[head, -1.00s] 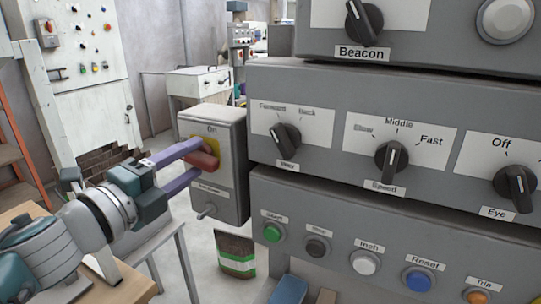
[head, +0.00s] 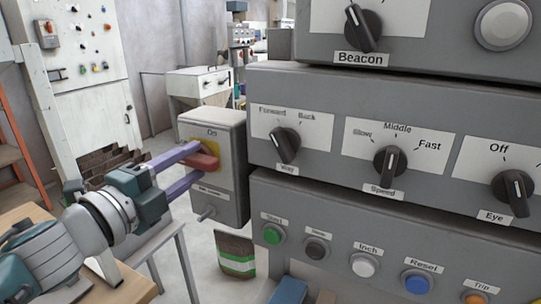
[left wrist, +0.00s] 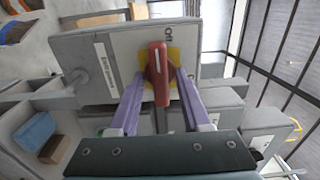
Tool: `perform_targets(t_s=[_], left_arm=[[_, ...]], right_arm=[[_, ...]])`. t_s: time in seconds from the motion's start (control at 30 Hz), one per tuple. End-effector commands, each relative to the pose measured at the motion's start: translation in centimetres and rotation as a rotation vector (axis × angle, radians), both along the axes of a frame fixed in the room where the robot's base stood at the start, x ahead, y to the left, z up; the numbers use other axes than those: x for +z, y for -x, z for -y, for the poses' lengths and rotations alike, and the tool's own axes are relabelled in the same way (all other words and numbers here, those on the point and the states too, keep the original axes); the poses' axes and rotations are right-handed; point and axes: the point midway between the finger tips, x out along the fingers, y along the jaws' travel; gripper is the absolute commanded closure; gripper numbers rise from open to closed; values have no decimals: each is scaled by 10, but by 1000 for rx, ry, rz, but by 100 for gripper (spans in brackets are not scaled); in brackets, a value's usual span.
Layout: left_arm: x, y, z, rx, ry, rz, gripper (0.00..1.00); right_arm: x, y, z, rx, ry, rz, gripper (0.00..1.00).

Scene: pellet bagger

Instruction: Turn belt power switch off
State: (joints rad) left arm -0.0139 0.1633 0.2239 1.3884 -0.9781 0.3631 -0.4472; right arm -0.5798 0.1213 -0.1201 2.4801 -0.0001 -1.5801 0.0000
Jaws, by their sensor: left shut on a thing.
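The belt power switch is a grey box (head: 230,165) left of the main panel in the head view. It has a yellow plate, a red handle (head: 205,161) and an "On" label above. My left gripper (head: 201,162), with purple fingers, is shut on the red handle. In the left wrist view the handle (left wrist: 159,75) lies between the two fingertips, over the yellow plate (left wrist: 175,62). It points across the box, not toward "On". The fingers hide part of the handle and plate. My right gripper is not in view.
The grey panel (head: 340,185) stands close on the right, with knobs such as the way knob (head: 285,145) and several push buttons. A bag (head: 236,255) stands on the floor below the switch box. A wooden table (head: 30,220) is at the lower left.

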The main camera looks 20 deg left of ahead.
Motion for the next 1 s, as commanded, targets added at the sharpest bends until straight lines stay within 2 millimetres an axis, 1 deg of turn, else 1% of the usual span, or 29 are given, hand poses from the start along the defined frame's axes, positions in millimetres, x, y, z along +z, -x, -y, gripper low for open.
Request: perform_targets(t_s=[0.23, 0.27, 0.3, 0.33, 0.57, 0.67, 0.77, 1.0], left_arm=[[0, 0, 0, 0, 10, 0, 100], [0, 0, 0, 0, 10, 0, 51], [0, 0, 0, 0, 10, 0, 47], [0, 0, 0, 0, 10, 0, 45], [0, 0, 0, 0, 9, 0, 45], [0, 5, 0, 0, 8, -1, 45], [-1, 18, -1, 0, 8, -3, 45], [-3, 64, -5, 1, 8, -5, 45]], right_arm=[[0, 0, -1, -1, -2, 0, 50], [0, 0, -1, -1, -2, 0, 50], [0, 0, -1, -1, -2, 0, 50], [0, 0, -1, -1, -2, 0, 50], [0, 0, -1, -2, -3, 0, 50], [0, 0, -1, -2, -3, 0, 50], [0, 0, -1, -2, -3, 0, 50], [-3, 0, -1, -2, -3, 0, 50]])
